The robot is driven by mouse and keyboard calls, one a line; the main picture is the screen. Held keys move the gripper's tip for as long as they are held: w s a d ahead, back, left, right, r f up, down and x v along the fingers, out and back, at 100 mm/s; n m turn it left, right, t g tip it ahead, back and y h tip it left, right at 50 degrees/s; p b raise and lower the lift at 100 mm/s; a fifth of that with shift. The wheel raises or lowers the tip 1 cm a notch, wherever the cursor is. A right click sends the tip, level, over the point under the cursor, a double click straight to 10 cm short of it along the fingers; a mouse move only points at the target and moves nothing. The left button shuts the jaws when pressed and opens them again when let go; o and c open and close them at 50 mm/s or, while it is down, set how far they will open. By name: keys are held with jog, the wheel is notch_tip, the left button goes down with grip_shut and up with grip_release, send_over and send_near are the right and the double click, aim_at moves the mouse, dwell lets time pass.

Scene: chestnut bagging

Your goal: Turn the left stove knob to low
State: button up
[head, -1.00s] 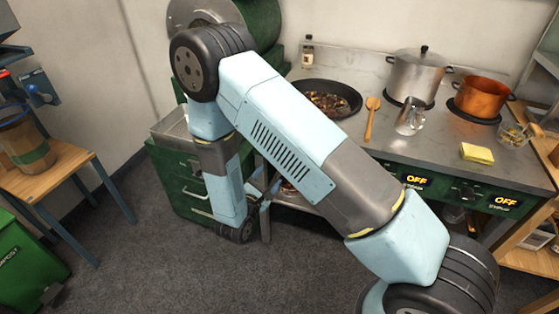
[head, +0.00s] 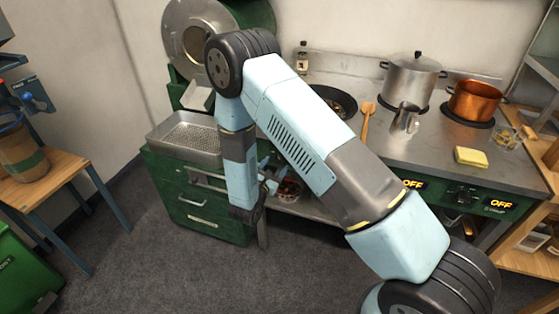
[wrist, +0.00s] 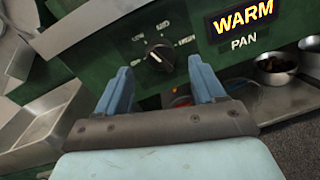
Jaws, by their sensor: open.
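The left stove knob (wrist: 160,57) is a black dial on the green stove front, with small markings around it that are too small to read surely. The lit display (wrist: 243,20) beside it reads WARM above the word PAN. My gripper (wrist: 160,82) is open and empty in the wrist view, with its blue fingers on either side below the knob and apart from it. In the head view my gripper (head: 270,178) shows in part beside the stove front. My arm hides the left knob and its display there.
Two other displays (head: 501,203) read OFF on the stove front. A dark pan (head: 340,101), a steel pot (head: 410,82) and a copper pot (head: 476,99) stand on the stovetop (head: 385,143). Bowls (wrist: 277,66) sit on the shelf below. A metal tray (head: 186,140) lies at left.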

aim_at(279, 160)
jog(key=shift+x, duration=2.3)
jog(key=shift+c, duration=0.3)
jog(key=c, duration=1)
jog(key=shift+n, duration=0.9)
jog(key=o, duration=1.1)
jog(key=shift+c, duration=0.2)
jog(key=shift+s+a, duration=0.1)
jog(key=v, duration=1.3)
jog(key=shift+s+f, duration=0.15)
jog(key=shift+s, duration=0.1)
